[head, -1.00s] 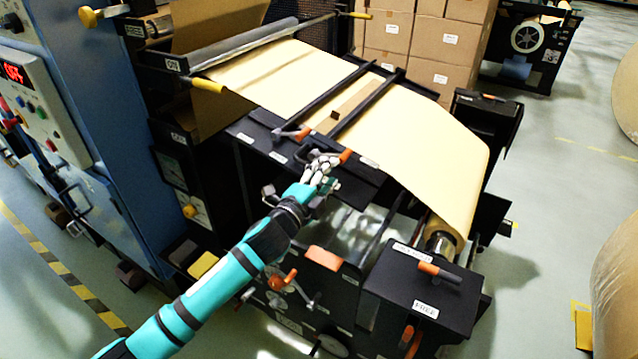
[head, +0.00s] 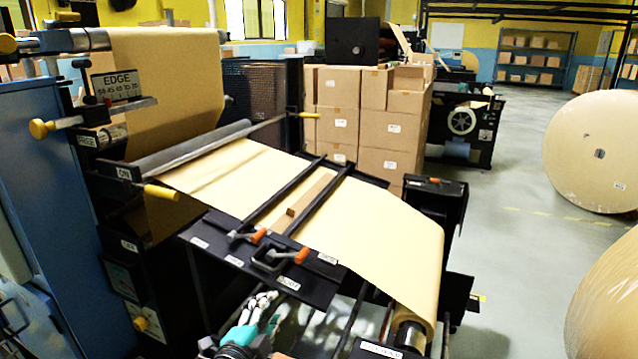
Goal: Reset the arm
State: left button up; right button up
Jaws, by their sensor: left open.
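My left gripper (head: 262,304) shows at the bottom of the head view, with its teal wrist below it. It is open and holds nothing visible. It is below and in front of the black clamp plate (head: 318,283), apart from the orange-tipped clamp handles (head: 290,255) as far as I can see. The kraft web (head: 372,232) runs over the table from the upper rollers down to the roll at lower right. My right gripper is not in view.
A blue machine cabinet (head: 40,190) stands on the left. Stacked cardboard boxes (head: 390,125) stand behind the machine. Large paper rolls (head: 592,150) lie on the right. The grey floor (head: 515,250) between machine and rolls is clear.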

pick_arm(q)
jog(key=s+a+f+n+g+y, duration=0.1)
jog(key=s+a+f+n+g, duration=0.3)
jog(key=s, duration=0.7)
jog(key=s+a+f+n+g+y, duration=0.2)
jog(key=s+f+n+g, duration=0.3)
jog(key=s, duration=0.7)
jog(key=s+a+f+n+g+y, duration=0.1)
jog(key=s+a+f+n+g, duration=0.15)
jog(key=s+f+n, duration=0.6)
jog(key=s+f+m+g, duration=0.2)
jog(key=s+f+m, duration=0.1)
jog(key=f, duration=2)
jog(key=s+a+f+g, duration=0.1)
jog(key=s+a+f, duration=0.1)
jog(key=s+f, duration=1.5)
jog(key=shift+a+f, duration=0.15)
jog(key=shift+a, duration=0.25)
jog(key=shift+m, duration=0.25)
